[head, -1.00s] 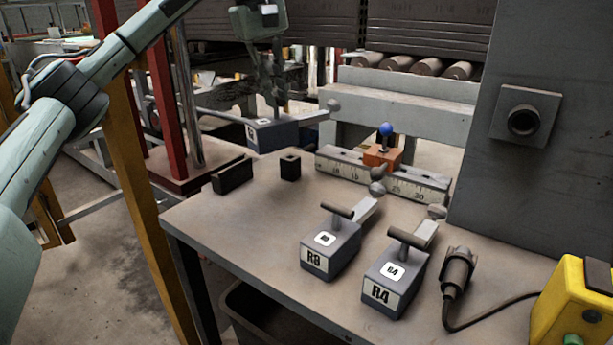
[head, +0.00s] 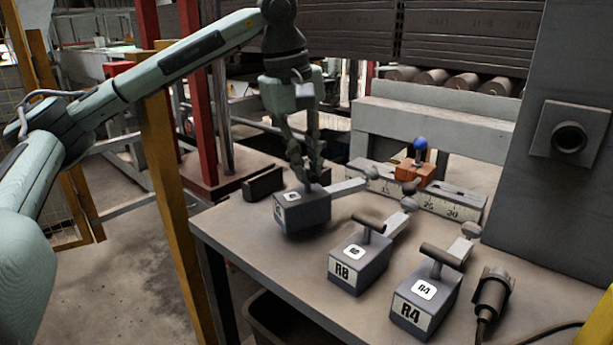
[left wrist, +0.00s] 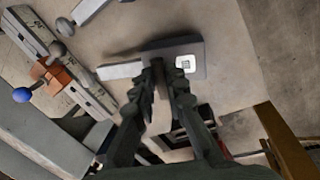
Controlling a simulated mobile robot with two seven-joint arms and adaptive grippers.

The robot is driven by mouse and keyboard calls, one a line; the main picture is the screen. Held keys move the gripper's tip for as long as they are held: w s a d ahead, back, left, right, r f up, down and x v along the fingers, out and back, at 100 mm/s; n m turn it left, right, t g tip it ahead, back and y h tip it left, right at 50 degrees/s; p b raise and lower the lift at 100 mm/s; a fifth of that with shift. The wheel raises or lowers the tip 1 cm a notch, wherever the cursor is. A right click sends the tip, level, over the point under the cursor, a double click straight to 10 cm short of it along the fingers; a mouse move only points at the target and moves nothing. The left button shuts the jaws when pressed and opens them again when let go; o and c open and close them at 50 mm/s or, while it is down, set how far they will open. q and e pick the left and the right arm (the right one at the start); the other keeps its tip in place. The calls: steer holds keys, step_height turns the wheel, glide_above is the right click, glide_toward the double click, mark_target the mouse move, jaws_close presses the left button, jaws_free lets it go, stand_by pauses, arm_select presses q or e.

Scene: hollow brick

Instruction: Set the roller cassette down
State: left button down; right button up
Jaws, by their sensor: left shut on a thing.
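My left gripper (head: 312,178) is shut on the T-handle of a grey roller cassette (head: 302,212), a box with a white label on top and a pale arm with a round end pointing right. The cassette is upright at the table's left edge area; I cannot tell whether its base touches the top. In the left wrist view the fingers (left wrist: 162,78) close around the handle, and the cassette (left wrist: 193,50) shows below them. Cassettes R8 (head: 358,264) and R4 (head: 425,303) stand on the table to its right. My right gripper is not in view.
The table (head: 255,232) also holds a dark block (head: 263,183), a scale rail (head: 455,203) with an orange slider (head: 415,174) and blue knob, and a black cylindrical handset (head: 492,295) with a cable. A grey panel (head: 560,200) rises at right. A yellow post (head: 170,200) stands left.

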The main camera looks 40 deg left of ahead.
arm_select(q)
step_height(320, 180, down, 2)
steer(key=shift+a+f, duration=0.1)
steer(key=shift+f, duration=0.15)
steer(key=shift+f, duration=0.1)
steer(key=c, duration=1.6)
jaws_free()
steer(key=shift+o, duration=0.2)
